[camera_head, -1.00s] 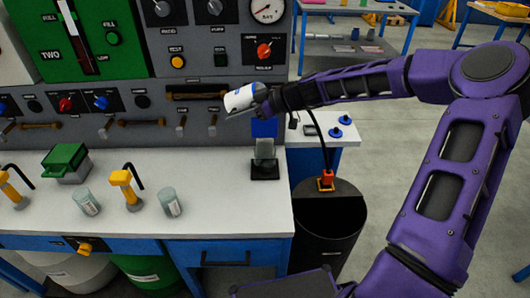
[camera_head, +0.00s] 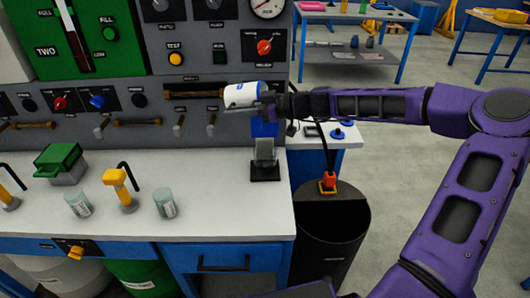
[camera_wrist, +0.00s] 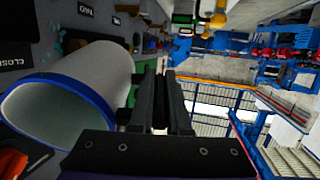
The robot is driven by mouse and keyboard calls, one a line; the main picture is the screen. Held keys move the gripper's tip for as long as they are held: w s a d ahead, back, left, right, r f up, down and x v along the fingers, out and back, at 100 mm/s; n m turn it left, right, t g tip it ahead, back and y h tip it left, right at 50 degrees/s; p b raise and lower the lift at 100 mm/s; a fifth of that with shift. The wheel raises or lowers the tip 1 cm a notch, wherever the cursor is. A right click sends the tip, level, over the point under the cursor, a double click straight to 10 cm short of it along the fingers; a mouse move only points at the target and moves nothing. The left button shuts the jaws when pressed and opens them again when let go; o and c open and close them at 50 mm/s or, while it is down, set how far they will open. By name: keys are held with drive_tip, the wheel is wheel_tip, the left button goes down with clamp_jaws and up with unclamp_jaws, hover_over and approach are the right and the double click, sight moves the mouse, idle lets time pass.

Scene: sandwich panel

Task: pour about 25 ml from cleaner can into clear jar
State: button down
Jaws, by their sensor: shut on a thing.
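The cleaner can (camera_head: 241,95) is white with blue markings. My gripper (camera_head: 264,103) is shut on it and holds it in the air above the right end of the bench, lying roughly sideways. In the wrist view the can (camera_wrist: 85,85) shows large at left, with a blue-rimmed round end toward the camera, beside the gripper fingers (camera_wrist: 160,105).
The control panel (camera_head: 215,125) rises close behind. A black bin (camera_head: 328,232) stands right of the bench.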

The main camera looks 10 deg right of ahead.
drive_tip(key=shift+y+b, duration=0.3)
drive_tip(key=shift+b, duration=0.55)
drive_tip(key=shift+r, duration=0.35)
drive_tip(key=shift+p, duration=0.3)
drive_tip(key=shift+w+a, duration=0.1)
drive_tip(key=shift+w, duration=0.05)
drive_tip(key=shift+f+p, duration=0.1)
drive_tip(key=shift+p, duration=0.2)
drive_tip(key=shift+w+a+f+b, duration=0.15)
drive_tip(key=shift+w+f+b, duration=0.05)
drive_tip(key=shift+b, duration=0.1)
drive_tip(key=shift+w+r, duration=0.1)
drive_tip(key=shift+w, duration=0.1)
drive_tip(key=shift+w+a+r+t+b, duration=0.1)
drive_tip(key=shift+w+t+b, duration=0.15)
drive_tip(key=shift+b, duration=0.2)
drive_tip(key=shift+a+y, duration=0.25)
drive_tip(key=shift+y, duration=0.05)
